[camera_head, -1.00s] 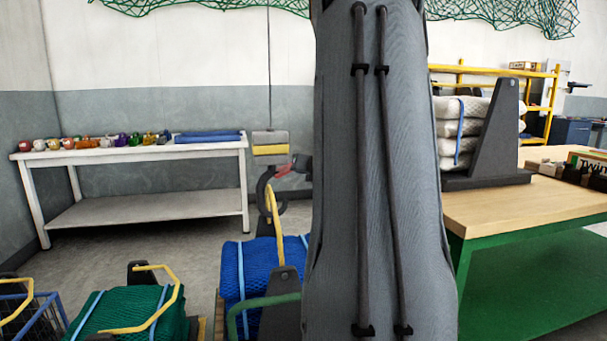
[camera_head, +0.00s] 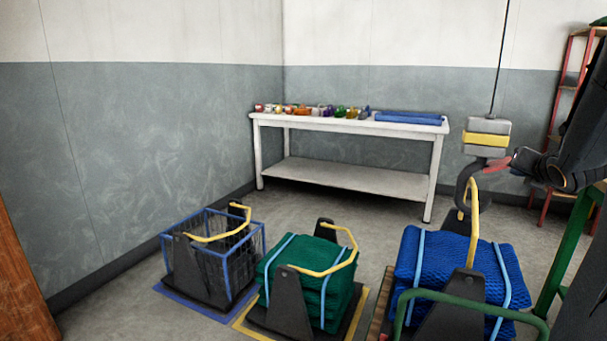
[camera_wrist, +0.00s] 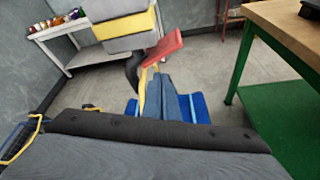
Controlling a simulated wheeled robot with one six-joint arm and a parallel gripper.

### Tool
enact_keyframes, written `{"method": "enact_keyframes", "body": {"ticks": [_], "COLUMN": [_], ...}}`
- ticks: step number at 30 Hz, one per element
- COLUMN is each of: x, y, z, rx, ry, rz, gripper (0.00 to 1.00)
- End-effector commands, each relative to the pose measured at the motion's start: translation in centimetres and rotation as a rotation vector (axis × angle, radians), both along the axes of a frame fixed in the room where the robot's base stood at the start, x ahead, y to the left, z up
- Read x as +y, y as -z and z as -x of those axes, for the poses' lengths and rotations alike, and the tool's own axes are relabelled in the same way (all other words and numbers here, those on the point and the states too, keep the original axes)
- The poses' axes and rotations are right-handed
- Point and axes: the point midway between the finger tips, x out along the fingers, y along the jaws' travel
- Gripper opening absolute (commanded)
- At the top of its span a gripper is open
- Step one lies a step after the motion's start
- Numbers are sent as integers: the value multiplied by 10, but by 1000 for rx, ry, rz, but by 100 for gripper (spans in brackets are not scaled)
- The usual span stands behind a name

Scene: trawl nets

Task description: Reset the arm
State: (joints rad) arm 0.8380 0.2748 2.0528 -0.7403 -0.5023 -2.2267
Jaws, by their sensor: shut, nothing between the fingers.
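My gripper (camera_wrist: 168,98) shows in the wrist view as shut blue-grey fingers with nothing between them. In the head view my dark arm comes in from the right edge, its end close to the red lever (camera_head: 496,164) of a hanging hook; whether they touch I cannot tell. The lever also shows in the wrist view (camera_wrist: 163,48), beyond the fingers. The dark hook (camera_head: 463,187) hangs under a grey and yellow block (camera_head: 486,138). A yellow bail (camera_head: 473,225) stands upright at the hook, above a blue net bundle (camera_head: 408,262), and seems to pass through it.
A blue wire crate (camera_head: 228,262) and a green net bundle (camera_head: 334,292) stand on the floor to the left, their yellow bails tilted. A white table (camera_head: 345,176) with small coloured items is behind. A green-legged wooden workbench (camera_wrist: 285,30) is at the right.

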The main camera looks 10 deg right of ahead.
Motion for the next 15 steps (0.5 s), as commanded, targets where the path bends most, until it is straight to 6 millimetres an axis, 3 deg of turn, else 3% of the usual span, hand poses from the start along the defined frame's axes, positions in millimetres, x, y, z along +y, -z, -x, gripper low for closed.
{"method": "enact_keyframes", "body": {"ticks": [5, 8, 11, 15], "x": [82, 146, 211, 301], "y": [12, 27, 42, 65], "z": [-23, -26, -19, 9], "rx": [-26, -33, -27, 3], "ry": [96, 202, 327, 538], "rz": [-299, -538, -765, -1049], "gripper": [0, 0, 0, 0]}}
